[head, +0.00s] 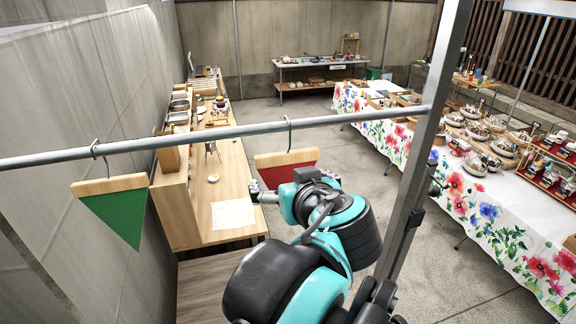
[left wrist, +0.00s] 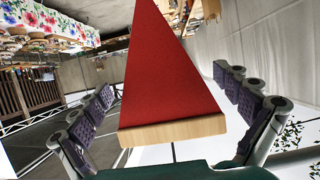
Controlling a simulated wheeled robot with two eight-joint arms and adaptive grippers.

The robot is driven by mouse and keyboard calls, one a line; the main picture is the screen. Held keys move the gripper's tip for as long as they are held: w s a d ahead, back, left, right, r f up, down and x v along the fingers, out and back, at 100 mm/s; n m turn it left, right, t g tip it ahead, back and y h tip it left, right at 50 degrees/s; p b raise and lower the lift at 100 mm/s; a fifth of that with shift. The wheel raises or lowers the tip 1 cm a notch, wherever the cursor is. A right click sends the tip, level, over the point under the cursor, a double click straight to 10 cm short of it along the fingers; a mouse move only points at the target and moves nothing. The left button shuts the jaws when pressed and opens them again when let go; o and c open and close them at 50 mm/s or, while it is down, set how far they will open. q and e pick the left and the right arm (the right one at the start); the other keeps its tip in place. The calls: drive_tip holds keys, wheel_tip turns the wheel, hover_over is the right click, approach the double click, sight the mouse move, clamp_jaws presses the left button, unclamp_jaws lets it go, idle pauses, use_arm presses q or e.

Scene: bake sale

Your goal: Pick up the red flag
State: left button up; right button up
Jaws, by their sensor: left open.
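The red flag (head: 278,173) hangs point-down from a wooden bar on a hook over the metal rail (head: 225,133). My left gripper (head: 290,182) is at the flag, and my own arm hides its lower part in the head view. In the left wrist view the red flag (left wrist: 170,75) and its pale wooden bar (left wrist: 172,131) show between the two spread fingers of the left gripper (left wrist: 163,85). Clear gaps show on both sides, so the jaws are open and not closed on it. My right gripper is not in view.
A green flag (head: 122,216) hangs from the same rail at the left. A metal post (head: 418,165) stands right of my arm. A wooden counter (head: 235,178) is behind the rail, and a flowered table (head: 480,215) with baked goods is at the right.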

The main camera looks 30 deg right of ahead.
use_arm(q)
drive_tip(key=shift+a, duration=0.1)
drive_tip(key=c, duration=1.1)
